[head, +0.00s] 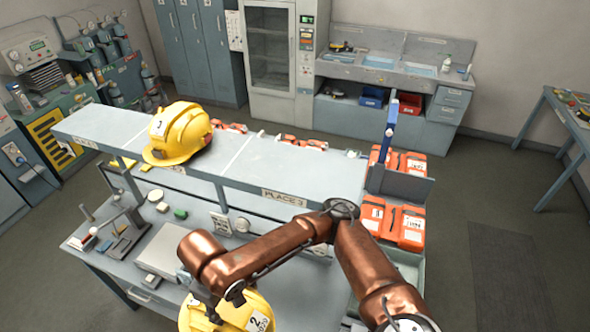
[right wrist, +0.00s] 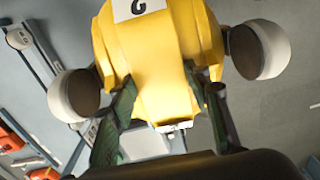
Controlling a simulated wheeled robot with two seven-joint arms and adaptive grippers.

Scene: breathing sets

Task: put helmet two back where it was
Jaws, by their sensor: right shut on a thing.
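A yellow helmet with a "2" label (head: 262,320) is at the bottom of the head view, partly cut off by the frame edge. My right gripper (head: 214,308) is at its left side and shut on it. In the right wrist view the yellow helmet (right wrist: 160,60) sits between the two dark fingers, with round white and brown pieces beside it. Whether it touches the bench below is hidden. Another yellow helmet (head: 182,138) stands on the left part of the raised grey shelf (head: 300,172). My left gripper is not in view.
The shelf's middle and right sections are bare; a "PLACE 3" label (head: 284,198) is on its front edge. The workbench (head: 95,240) below holds a small stand and fittings. Orange cases (head: 395,222) and a blue upright piece (head: 390,130) are at the shelf's right end.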

